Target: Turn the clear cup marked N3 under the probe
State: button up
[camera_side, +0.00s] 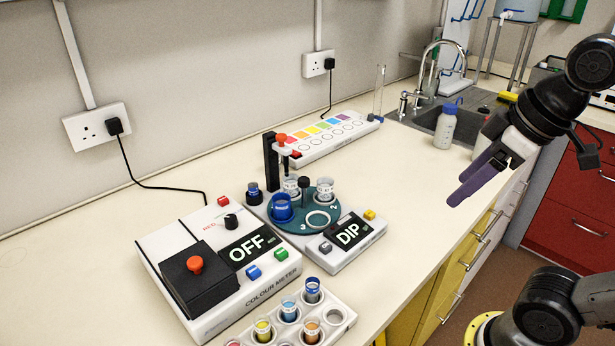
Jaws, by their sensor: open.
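A teal turntable (297,226) with a dark centre knob (304,184) sits on a white unit whose display (347,234) reads DIP. Two clear cups stand on it, one at the back (291,186) and one at the right (325,190). A blue cup (282,209) stands at the front left, beside a white-ringed place (318,219) that looks empty. The cup marks are too small to read, so I cannot tell which is N3. The probe (284,147), red-topped on a black post, hangs above the back cup. My gripper (462,190), with purple fingers, is open and empty, well right of the turntable.
A colour meter (215,268) reading OFF stands to the left. A rack (312,322) of coloured vials is in front. A colour-chart strip (328,135) lies behind. A blue-capped bottle (446,126) stands by the sink. The bench between turntable and gripper is clear.

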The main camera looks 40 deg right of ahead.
jog(key=w+r+n+g, duration=0.1)
jog(key=w+r+n, duration=0.2)
jog(key=w+r, duration=0.65)
jog(key=n+g, duration=0.2)
jog(key=g, duration=0.2)
send_over(304, 179)
notch_tip(304, 179, down, 10)
notch_tip(304, 179, down, 14)
jog(key=shift+r, duration=0.25)
grip_shut()
jog(key=shift+r, duration=0.1)
